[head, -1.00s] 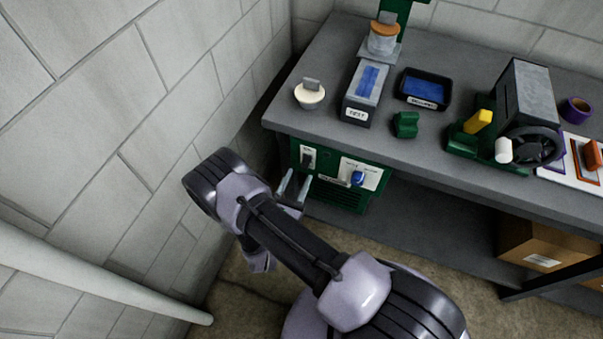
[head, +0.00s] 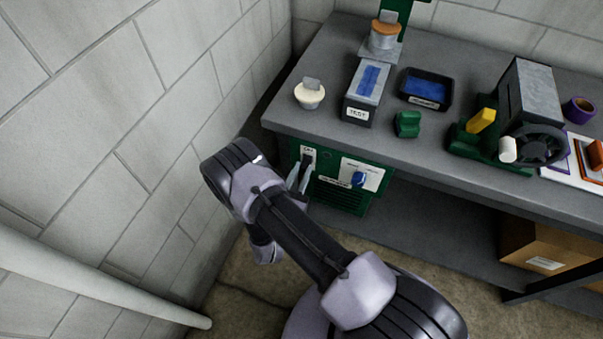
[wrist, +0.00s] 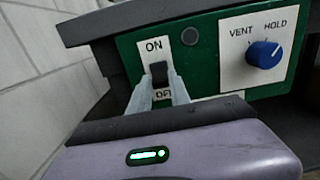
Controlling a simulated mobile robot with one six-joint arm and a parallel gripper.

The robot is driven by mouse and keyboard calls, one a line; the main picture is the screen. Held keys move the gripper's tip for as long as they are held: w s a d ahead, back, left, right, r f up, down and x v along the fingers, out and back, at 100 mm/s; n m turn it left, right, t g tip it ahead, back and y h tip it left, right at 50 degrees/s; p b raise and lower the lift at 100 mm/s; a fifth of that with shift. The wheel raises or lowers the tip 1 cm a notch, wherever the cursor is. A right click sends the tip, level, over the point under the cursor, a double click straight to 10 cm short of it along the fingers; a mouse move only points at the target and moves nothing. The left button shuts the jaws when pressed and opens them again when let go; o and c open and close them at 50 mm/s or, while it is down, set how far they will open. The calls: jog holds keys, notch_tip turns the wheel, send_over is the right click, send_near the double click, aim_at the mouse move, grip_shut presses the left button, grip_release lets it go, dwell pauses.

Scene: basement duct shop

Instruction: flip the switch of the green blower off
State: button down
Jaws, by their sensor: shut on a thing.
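The green blower (head: 343,199) is set under the left end of the bench, and its front panel (wrist: 212,80) fills the middle of the wrist view. Its dark switch (wrist: 159,73) is on a white plate, with ON above it and a partly covered OFF label below. In the head view the switch (head: 309,156) is at the panel's upper left. My gripper (wrist: 162,84) is shut on the switch, one pale finger on each side. In the head view my gripper (head: 299,177) reaches the panel from the left. The fingers hide the switch's lower end, so its setting is unclear.
A blue knob (wrist: 263,54) marked VENT and HOLD is right of the switch, and a dark round lamp (wrist: 190,36) is between them. The bench (head: 330,125) overhangs the panel. A block wall (head: 130,110) is close on the left. A cardboard box (head: 545,250) is under the bench.

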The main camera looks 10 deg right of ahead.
jog(key=shift+f+t+h+b, duration=0.3)
jog(key=shift+f+t+b, duration=0.1)
jog(key=shift+b, duration=0.15)
jog(key=c, duration=1.2)
grip_release()
jog(key=shift+r, duration=0.1)
jog(key=p+v, duration=0.3)
jog(key=v, duration=1.4)
jog(key=shift+s, duration=0.2)
